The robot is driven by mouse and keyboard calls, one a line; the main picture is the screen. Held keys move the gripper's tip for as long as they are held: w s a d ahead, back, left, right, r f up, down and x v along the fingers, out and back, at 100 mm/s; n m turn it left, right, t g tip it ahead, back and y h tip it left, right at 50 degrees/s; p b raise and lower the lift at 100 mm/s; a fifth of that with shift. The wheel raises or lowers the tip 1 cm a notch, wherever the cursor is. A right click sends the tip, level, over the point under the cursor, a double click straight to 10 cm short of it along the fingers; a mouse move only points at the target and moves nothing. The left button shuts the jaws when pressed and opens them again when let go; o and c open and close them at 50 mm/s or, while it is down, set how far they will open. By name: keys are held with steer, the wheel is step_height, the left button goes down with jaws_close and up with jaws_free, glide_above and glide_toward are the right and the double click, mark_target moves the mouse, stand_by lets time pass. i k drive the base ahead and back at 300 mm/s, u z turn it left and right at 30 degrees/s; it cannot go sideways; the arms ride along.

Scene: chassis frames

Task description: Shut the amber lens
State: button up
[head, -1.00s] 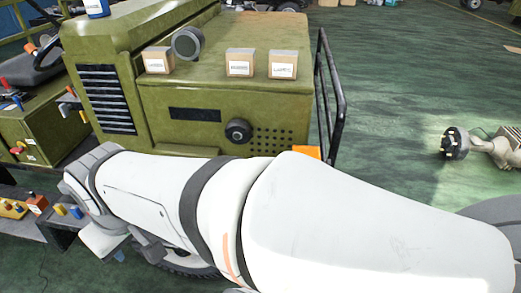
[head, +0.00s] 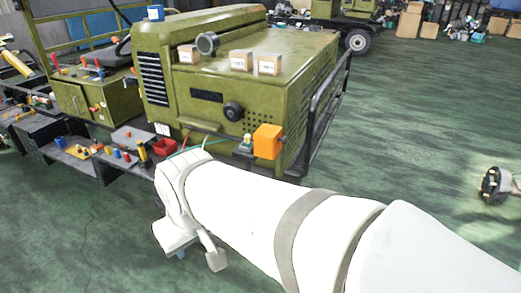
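The amber lens (head: 268,141) is an orange, box-shaped part at the lower front right corner of the olive-green vehicle (head: 262,80). A small grey fitting (head: 246,145) with a pale top sits just left of it; the lens appears to stand beside this fitting, not over it. Any hinge is too small to tell. My white arm reaches in from the lower right and bends down at its far end. My gripper (head: 190,246) appears to be at that end, below and left of the lens and clear of it.
Small boxes (head: 240,60) and a round grey part (head: 208,43) lie on the hood. A black side rail (head: 325,115) stands right of the lens. A low dark bench (head: 85,165) with tools and a red bin (head: 164,147) is at left. The green floor at right is mostly open.

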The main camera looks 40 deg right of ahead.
mark_target(268, 139)
steer(key=u, duration=0.1)
steer(key=k, duration=0.4)
steer(key=z, duration=1.25)
steer(key=i, duration=1)
steer(key=u, duration=0.65)
steer(key=k, duration=1.15)
steer(key=z, duration=0.45)
steer(key=i, duration=0.45)
